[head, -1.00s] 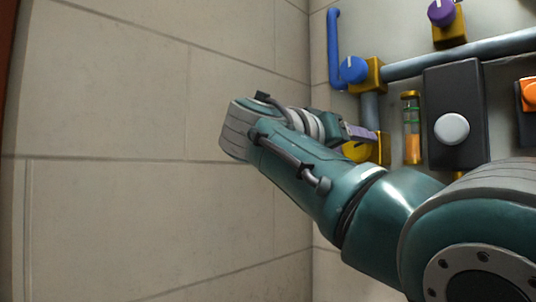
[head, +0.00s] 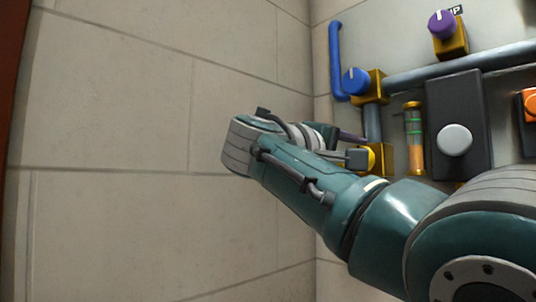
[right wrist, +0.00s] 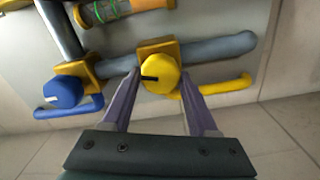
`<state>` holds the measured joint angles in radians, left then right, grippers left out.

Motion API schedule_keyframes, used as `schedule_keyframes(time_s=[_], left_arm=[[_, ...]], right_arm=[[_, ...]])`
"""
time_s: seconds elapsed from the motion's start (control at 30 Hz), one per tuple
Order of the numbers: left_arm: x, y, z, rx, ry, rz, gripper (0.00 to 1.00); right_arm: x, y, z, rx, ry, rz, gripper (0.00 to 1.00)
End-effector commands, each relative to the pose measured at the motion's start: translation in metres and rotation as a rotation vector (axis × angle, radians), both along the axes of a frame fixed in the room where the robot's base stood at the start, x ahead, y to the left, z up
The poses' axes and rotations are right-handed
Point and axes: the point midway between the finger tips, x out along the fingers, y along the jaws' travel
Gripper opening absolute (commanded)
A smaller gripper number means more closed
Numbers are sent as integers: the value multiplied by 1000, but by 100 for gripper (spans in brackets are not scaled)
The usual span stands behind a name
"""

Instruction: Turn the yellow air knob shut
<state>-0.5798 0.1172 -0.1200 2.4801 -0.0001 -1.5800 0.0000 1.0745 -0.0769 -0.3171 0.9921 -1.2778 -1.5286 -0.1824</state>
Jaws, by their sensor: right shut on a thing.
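The yellow air knob (right wrist: 165,67) is round and sits on a golden valve block (right wrist: 157,48) in the right wrist view. A dark line on its face points left in that view. My right gripper (right wrist: 160,78) has one purple finger on each side of the knob and is shut on it. In the head view the knob (head: 372,157) shows only in part behind my right gripper (head: 358,147), which reaches it from the left. My left gripper is in neither view.
A blue knob (head: 355,81) with a blue pipe (head: 335,60) is above. A purple knob (head: 441,24), a sight glass (head: 413,140), a dark box with a grey button (head: 455,140) and an orange part (head: 530,104) are nearby. The tiled wall (head: 110,90) at left is bare.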

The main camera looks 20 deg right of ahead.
Motion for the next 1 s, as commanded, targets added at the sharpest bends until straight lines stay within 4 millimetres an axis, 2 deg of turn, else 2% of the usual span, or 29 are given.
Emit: schedule_keyframes(time_s=[0.4, 1.0], left_arm=[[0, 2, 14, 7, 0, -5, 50], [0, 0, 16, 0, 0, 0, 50]], right_arm=[[0, 1, 1, -96, 224, -1, 4], [0, 1, 0, -118, 277, -1, 4]])
